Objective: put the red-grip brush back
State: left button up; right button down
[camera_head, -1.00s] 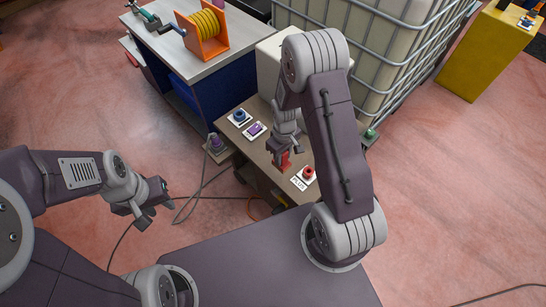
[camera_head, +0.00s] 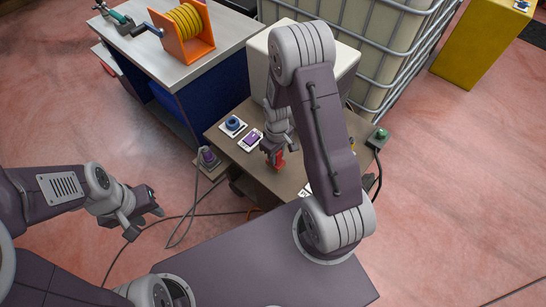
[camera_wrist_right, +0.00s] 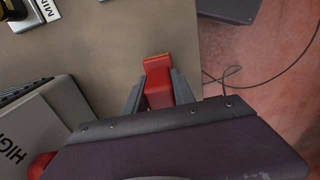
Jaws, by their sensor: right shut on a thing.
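The red-grip brush (camera_wrist_right: 158,85) is between the two fingers of my right gripper (camera_wrist_right: 157,92) in the right wrist view. Only a red block with a thin yellowish edge shows; the rest of the brush is hidden. In the head view the red grip (camera_head: 279,160) shows just below my right gripper (camera_head: 274,152), over the brown table top (camera_head: 228,143). I cannot tell whether it touches the table. My left gripper (camera_head: 146,222) is open and empty, over the floor at left.
A blue knob (camera_head: 233,123) and a purple switch (camera_head: 251,139) sit on the brown table. A green button (camera_head: 380,134) is at its right corner. A cream box (camera_head: 262,62) stands behind, near the caged tank (camera_head: 385,50). A workbench holds an orange reel (camera_head: 184,38).

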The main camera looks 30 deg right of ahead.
jog(key=shift+w+a+f, duration=0.1)
jog(key=shift+w+f, duration=0.2)
jog(key=shift+f, duration=0.2)
jog(key=shift+w+a+f, duration=0.1)
jog(key=shift+w+f, duration=0.2)
jog(key=shift+f, duration=0.2)
jog(key=shift+s+d+f, duration=0.1)
jog(key=shift+s+d, duration=0.05)
jog(key=shift+s, duration=0.2)
jog(key=c, duration=1.1)
grip_release()
jog(key=shift+w+f, duration=0.1)
jog(key=shift+w, duration=0.05)
jog(key=shift+o, duration=0.2)
